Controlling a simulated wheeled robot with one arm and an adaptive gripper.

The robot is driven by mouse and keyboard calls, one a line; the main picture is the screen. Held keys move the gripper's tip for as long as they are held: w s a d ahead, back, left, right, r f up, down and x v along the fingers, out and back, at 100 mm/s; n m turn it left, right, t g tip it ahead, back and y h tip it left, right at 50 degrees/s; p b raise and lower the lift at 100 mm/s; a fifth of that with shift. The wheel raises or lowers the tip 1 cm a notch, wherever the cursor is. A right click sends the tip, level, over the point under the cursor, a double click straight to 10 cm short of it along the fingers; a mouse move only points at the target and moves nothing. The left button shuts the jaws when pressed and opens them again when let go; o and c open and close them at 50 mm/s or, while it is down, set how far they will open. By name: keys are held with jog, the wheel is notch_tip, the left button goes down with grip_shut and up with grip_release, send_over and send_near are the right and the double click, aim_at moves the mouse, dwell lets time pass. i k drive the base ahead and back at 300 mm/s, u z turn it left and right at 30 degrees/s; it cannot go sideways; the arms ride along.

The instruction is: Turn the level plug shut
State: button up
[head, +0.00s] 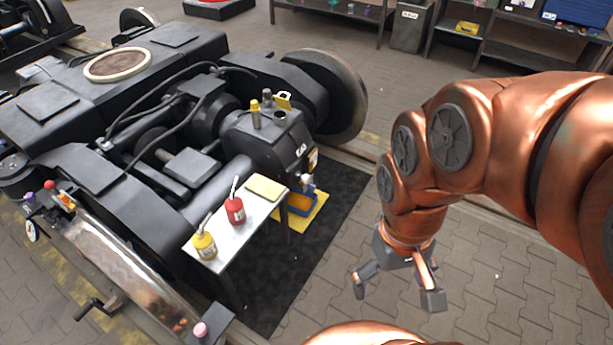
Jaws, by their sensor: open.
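A dark gearbox (268,140) sits on the bogie at the near wheel. On its top stand a yellow-topped post (255,112), a dark post (266,98) and a raised yellow flap (284,101) behind a round opening (280,116). Its right side face carries small light and yellow details (301,150); they are too small to tell which one is the level plug. My gripper (397,288) is open and empty, pointing down over the paved floor, to the right of the gearbox and well apart from it.
A blue bin (302,203) stands on a yellow tray below the gearbox. A black mat (275,290) covers the floor; paving around my gripper is clear.

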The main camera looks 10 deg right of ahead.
aim_at(305, 178)
jog(key=u, duration=0.15)
jog(key=i, duration=1.45)
jog(key=u, duration=0.4)
